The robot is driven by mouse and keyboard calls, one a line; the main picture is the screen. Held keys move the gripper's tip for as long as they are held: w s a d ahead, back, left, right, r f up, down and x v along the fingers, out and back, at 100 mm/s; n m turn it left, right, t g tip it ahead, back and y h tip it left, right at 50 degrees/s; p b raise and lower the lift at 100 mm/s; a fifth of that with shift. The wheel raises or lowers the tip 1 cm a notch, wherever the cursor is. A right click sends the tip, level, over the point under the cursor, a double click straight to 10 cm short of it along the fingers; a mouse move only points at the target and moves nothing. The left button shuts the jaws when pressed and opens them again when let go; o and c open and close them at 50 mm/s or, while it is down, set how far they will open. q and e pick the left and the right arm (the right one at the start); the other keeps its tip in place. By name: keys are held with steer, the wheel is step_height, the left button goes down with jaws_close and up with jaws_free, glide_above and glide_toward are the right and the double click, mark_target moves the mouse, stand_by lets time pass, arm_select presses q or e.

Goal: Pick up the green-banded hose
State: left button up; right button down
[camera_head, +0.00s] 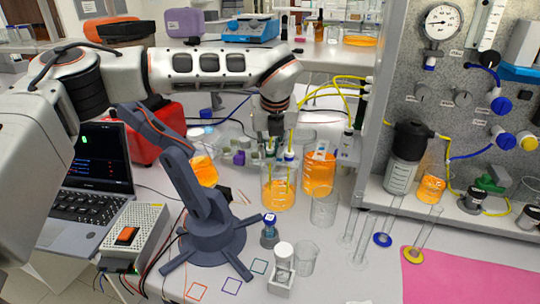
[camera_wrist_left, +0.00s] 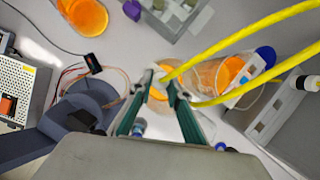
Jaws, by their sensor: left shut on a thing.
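My left gripper (camera_head: 277,130) points down over the orange-filled beaker (camera_head: 278,192). It is shut on a yellow hose, whose end sits between the fingertips (camera_wrist_left: 165,82) in the left wrist view. That hose (camera_wrist_left: 235,38) runs up to the right from the fingers. A second yellow hose (camera_wrist_left: 262,90) meets the right finger's side lower down; its end is hidden there. I cannot make out a green band on either hose. In the head view a yellow hose (camera_head: 292,137) hangs beside the gripper. My right gripper is not in view.
A second orange-filled beaker (camera_head: 319,174) stands just right of the gripper. An empty glass beaker (camera_head: 323,208) is in front of it. A small dark blue arm on a stand (camera_head: 211,242) is at front left, near the laptop (camera_head: 85,185). The gauge panel (camera_head: 455,80) rises at right.

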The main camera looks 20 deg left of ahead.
arm_select(q)
steer(key=shift+r, duration=0.1)
step_height(320, 180, up, 20)
stand_by(0.6)
jaws_close()
